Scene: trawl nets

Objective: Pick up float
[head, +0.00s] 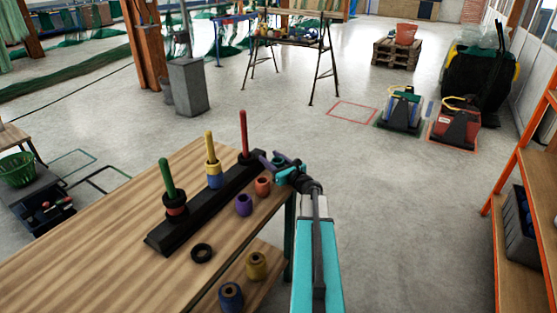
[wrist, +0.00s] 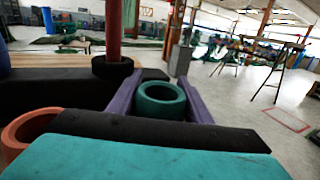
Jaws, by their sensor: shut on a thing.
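My gripper (wrist: 158,88) has its two purple fingers on either side of a teal ring-shaped float (wrist: 160,104), shut on it. In the head view the gripper (head: 272,159) is at the far right end of the wooden table, beside the red peg (head: 243,132), with the teal float (head: 279,160) partly hidden. A black rack (head: 215,208) carries green (head: 166,177), yellow (head: 209,145) and red pegs. A purple float (head: 243,205) and an orange float (head: 262,187) stand on the table in front of the rack. A black ring (head: 201,253) lies nearer.
An olive float (head: 257,266) and a blue float (head: 230,297) stand on what looks like a lower board. Orange shelving (head: 499,195) stands at the right. A trestle table (head: 297,42) is at the back. Open floor (head: 400,220) lies right of the table.

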